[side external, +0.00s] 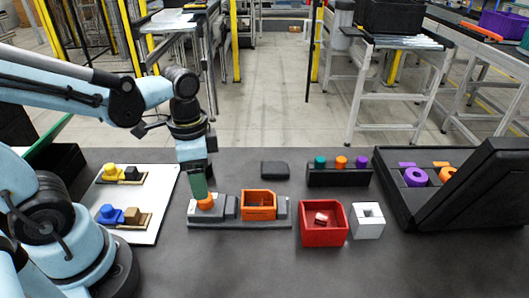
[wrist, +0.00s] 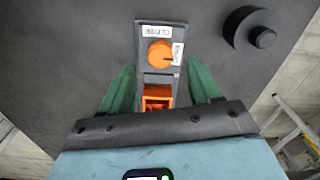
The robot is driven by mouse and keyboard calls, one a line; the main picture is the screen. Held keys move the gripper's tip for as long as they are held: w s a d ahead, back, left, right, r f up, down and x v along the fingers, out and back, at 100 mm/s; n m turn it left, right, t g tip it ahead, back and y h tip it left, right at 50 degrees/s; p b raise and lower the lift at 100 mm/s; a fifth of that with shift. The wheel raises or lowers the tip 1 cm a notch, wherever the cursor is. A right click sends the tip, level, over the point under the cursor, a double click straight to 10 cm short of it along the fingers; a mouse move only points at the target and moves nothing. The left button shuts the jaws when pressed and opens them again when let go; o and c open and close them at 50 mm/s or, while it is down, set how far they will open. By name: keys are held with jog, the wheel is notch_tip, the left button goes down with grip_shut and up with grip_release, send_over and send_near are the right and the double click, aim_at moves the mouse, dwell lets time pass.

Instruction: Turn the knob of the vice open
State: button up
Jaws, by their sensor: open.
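In the wrist view the knob (wrist: 159,54) lies just ahead of the gap between the open, empty fingers (wrist: 159,66). Its dark mark points right, toward a white label (wrist: 178,54) too small to read surely; another label (wrist: 159,31) reads "CLOSE". Whether a finger touches the knob, I cannot tell.
A white board (side external: 136,225) with blue, yellow, black and brown pieces lies left. A red bin (side external: 323,236) and a white block (side external: 367,227) stand right of the vice. Behind are a dark block (side external: 275,170) and a peg rack (side external: 338,178). An open black case (side external: 470,200) stands far right.

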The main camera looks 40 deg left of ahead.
notch_tip(320, 180, up, 8)
jog(key=shift+f, duration=0.2)
dwell(0.3)
jog(key=shift+w+a+f+n+t, duration=0.15)
jog(key=shift+w+f+n+t, duration=0.25)
jog(key=shift+w+n+t, duration=0.5)
jog(key=shift+w+a+f+n+t, duration=0.1)
jog(key=shift+w+f+n+t, duration=0.35)
jog(key=shift+n+t, duration=0.85)
jog(key=shift+w+a+f+n+t, duration=0.15)
jog(key=shift+w+f+n+t, duration=0.2)
jog(key=shift+w+n+t, duration=0.7)
jog(key=shift+s+t, duration=0.25)
jog(key=shift+s, duration=0.1)
